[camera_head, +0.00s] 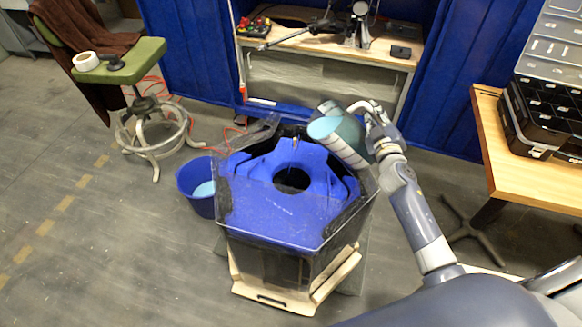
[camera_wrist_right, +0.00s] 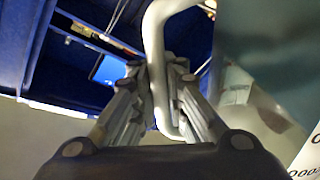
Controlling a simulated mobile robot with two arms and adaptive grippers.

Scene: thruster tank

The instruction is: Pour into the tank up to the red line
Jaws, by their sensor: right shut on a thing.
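The tank (camera_head: 232,215) is a clear-walled box with a blue top piece (camera_head: 262,203) that has a round dark hole. It stands on a pale wooden base at the middle of the head view. No red line can be made out on it. My right gripper (camera_head: 374,118) is shut on the handle of a jug (camera_head: 345,148). The jug is teal and pale, tilted, its mouth toward the left above the tank's back right part. Any stream of liquid cannot be made out. In the right wrist view the grey handle (camera_wrist_right: 155,45) sits between the fingers. My left gripper is not in view.
A blue bucket (camera_head: 200,203) with light blue contents stands on the floor left of the tank. A green stool (camera_head: 135,60) is at the upper left. A workbench (camera_head: 310,43) is behind, and a wooden table (camera_head: 500,135) with an organizer case (camera_head: 540,120) is at right.

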